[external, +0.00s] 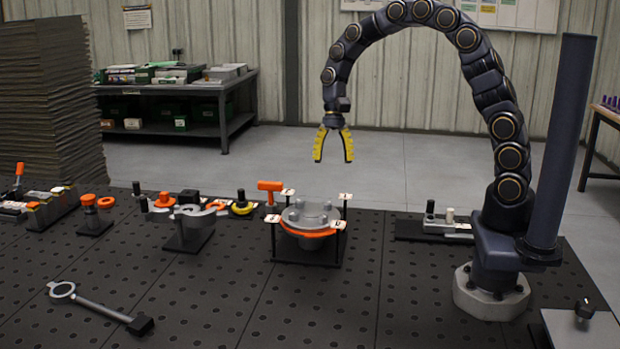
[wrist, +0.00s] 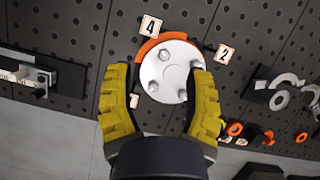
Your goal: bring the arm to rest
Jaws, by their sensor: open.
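My gripper (external: 333,146) has yellow ridged fingers and hangs pointing down from my arched arm, high above the perforated table. It is open, with nothing between its fingers. In the wrist view my gripper (wrist: 160,97) frames a round grey flange (wrist: 170,72) with several bolt heads, seen below between the fingers. In the external view the flange (external: 309,214) sits on an orange ring (external: 308,234) in a black stand with numbered tags, below my gripper and well apart from it.
A wrench (external: 98,306) lies at the table's front left. Several fixtures with orange and grey parts, including a grey clamp stand (external: 188,233), line the left and middle. A small black base with pegs (external: 434,226) stands to the right. The air around my gripper is clear.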

